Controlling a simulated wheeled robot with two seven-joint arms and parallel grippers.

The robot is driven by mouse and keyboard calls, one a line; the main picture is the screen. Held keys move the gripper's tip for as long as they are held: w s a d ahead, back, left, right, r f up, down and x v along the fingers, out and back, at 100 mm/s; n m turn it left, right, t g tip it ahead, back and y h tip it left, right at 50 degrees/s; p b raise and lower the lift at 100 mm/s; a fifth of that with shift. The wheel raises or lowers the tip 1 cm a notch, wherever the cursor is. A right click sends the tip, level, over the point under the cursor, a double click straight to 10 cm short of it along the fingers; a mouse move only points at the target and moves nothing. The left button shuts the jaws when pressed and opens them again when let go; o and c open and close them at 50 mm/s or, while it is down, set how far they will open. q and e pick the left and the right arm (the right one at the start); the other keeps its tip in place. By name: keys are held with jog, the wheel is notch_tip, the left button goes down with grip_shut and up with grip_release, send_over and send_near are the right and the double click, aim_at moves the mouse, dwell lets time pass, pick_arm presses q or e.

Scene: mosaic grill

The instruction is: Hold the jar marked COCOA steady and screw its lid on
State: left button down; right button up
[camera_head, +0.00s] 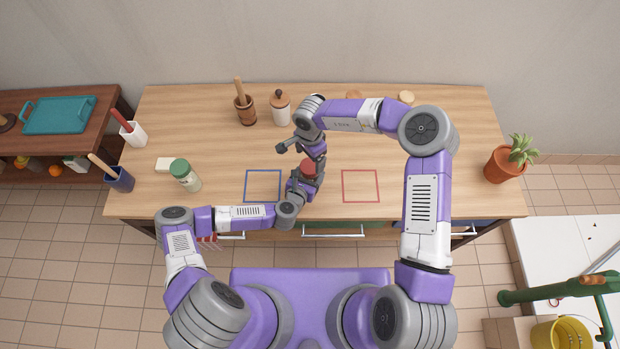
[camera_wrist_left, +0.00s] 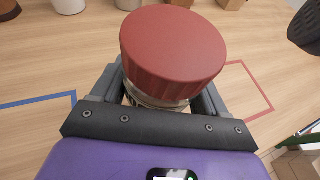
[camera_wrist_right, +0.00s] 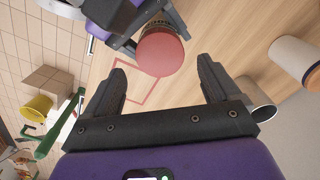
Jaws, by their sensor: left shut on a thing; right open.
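A jar with a red lid (camera_head: 309,167) stands out between the two squares, held by my left gripper (camera_head: 302,184). In the left wrist view the wide red lid (camera_wrist_left: 174,45) sits on top of the jar (camera_wrist_left: 155,99), and the left fingers close on the jar below it. My right gripper (camera_head: 288,146) is open and empty, just behind and left of the lid in the head view. In the right wrist view the lid (camera_wrist_right: 160,54) shows beyond the parted fingers, apart from them.
A blue square (camera_head: 248,186) and a red square (camera_head: 377,186) are outlined on the table. A green-lidded jar (camera_head: 185,175) and white block (camera_head: 167,164) stand at the left. A mortar (camera_head: 245,113) and white canister (camera_head: 280,111) stand at the back. A potted plant (camera_head: 505,164) is far right.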

aim_at(310, 166)
notch_tip(310, 166, up, 3)
jog(key=n, duration=0.5)
jog(key=shift+n, duration=0.4)
jog(key=shift+f, duration=4)
jog(key=c, duration=1.1)
jog(key=m, duration=0.7)
